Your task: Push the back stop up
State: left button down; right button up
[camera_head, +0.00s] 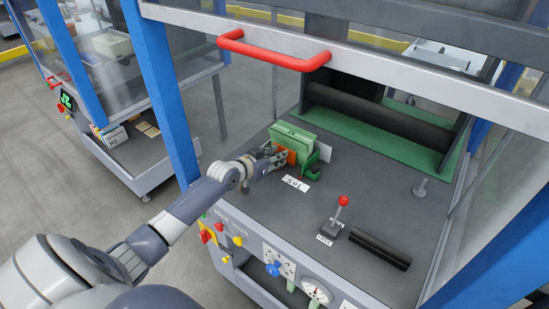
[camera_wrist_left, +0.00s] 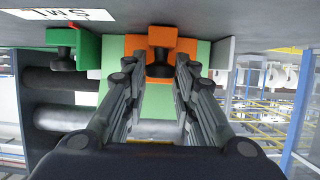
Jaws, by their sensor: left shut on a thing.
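The back stop appears to be the green block assembly (camera_head: 293,138) with an orange piece (camera_head: 291,156) on the dark machine deck. A green hooked part (camera_head: 314,158) stands at its right. My left gripper (camera_head: 279,156) reaches in from the left at the orange piece. In the left wrist view, which looks upside down, the left gripper (camera_wrist_left: 160,72) has its fingers on both sides of the orange piece (camera_wrist_left: 186,46) and its dark knob (camera_wrist_left: 159,64). It is shut on it; the exact contact is partly hidden. My right gripper is not in view.
A white label (camera_head: 296,183) lies in front of the stop. A red handle (camera_head: 275,50) on a glass door frame hangs above. A blue post (camera_head: 165,100) stands left, close to my arm.

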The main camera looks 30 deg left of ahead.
pick_arm(q)
jog(key=c, duration=1.4)
grip_release()
jog(key=shift+s, duration=0.2)
jog(key=shift+o, duration=0.3)
jog(key=shift+w, duration=0.15)
jog(key=shift+s, duration=0.2)
jog(key=v, duration=1.1)
jog(key=shift+s+r, duration=0.2)
jog(key=shift+s, duration=0.05)
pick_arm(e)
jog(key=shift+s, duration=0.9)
pick_arm(q)
jog(key=shift+a, duration=0.1)
jog(key=shift+c, duration=0.6)
